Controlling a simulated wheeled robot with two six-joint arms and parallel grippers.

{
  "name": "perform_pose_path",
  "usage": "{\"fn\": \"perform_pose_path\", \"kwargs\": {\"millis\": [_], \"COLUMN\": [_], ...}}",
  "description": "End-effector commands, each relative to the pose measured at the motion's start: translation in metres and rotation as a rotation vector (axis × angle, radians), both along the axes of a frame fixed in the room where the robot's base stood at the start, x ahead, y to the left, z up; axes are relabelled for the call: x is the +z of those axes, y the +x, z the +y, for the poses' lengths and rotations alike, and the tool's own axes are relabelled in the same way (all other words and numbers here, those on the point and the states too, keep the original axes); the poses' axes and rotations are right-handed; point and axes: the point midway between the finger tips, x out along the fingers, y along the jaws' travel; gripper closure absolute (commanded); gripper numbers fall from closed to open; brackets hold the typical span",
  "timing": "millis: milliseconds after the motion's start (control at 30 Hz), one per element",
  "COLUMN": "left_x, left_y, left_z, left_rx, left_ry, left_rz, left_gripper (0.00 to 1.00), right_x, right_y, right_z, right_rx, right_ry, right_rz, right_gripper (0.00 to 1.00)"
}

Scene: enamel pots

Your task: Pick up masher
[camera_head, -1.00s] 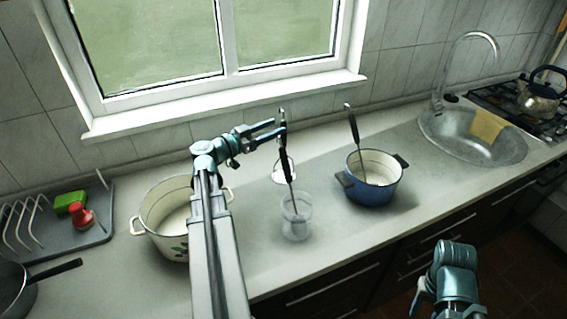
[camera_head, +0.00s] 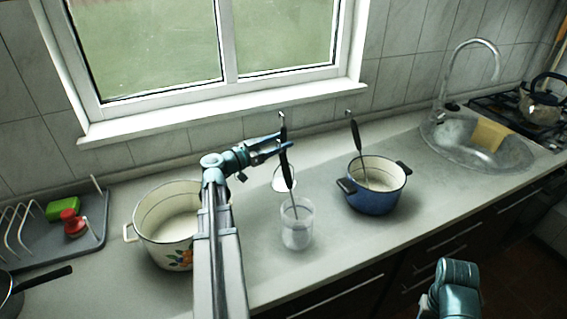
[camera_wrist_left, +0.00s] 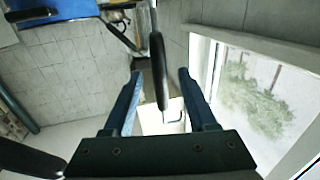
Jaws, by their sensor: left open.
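A utensil with a long black handle (camera_head: 287,170) and a thin shaft stands tilted in a clear jar (camera_head: 297,232); its working end is hard to make out. A second dark-handled utensil (camera_head: 357,138) leans in the blue pot (camera_head: 378,201), its end hidden. I cannot tell from their heads which is the masher. My left gripper (camera_head: 285,141) is open at the upper handle of the jar's utensil. In the left wrist view a black handle (camera_wrist_left: 158,65) lies between the spread fingers (camera_wrist_left: 157,78), touching neither. My right gripper (camera_head: 424,302) is low at the right; its jaws are unclear.
A flowered white pot (camera_head: 150,233) stands left, partly behind my left arm. A white round utensil (camera_head: 284,180) shows behind the jar's handle. A rack (camera_head: 85,240) with a green block and red item is far left. The sink (camera_head: 480,150) is right. The front counter is clear.

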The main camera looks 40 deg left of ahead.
Motion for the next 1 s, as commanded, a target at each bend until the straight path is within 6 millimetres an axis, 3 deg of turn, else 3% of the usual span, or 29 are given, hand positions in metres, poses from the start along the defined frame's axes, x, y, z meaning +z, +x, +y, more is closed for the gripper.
{"fn": "perform_pose_path", "kwargs": {"millis": [300,567,900,1000], "left_x": [0.002,0.002,0.002,0.002], "left_y": [0.042,0.046,0.046,0.046], "left_z": [-0.01,-0.011,-0.011,-0.011], "left_rx": [-0.003,-0.001,-0.001,-0.001], "left_ry": [0.0,0.0,0.0,0.0], "left_rz": [0.0,0.0,0.0,0.0], "left_gripper": [0.43,0.43,1.0,1.0], "right_x": [0.002,0.002,0.002,0.002], "right_y": [0.0,0.0,0.0,0.0], "right_z": [0.0,0.0,0.0,0.0], "right_rx": [0.0,0.0,0.0,0.0], "right_ry": [0.0,0.0,0.0,0.0], "right_rz": [0.0,0.0,0.0,0.0], "right_gripper": [0.5,0.5,0.5,0.5]}}
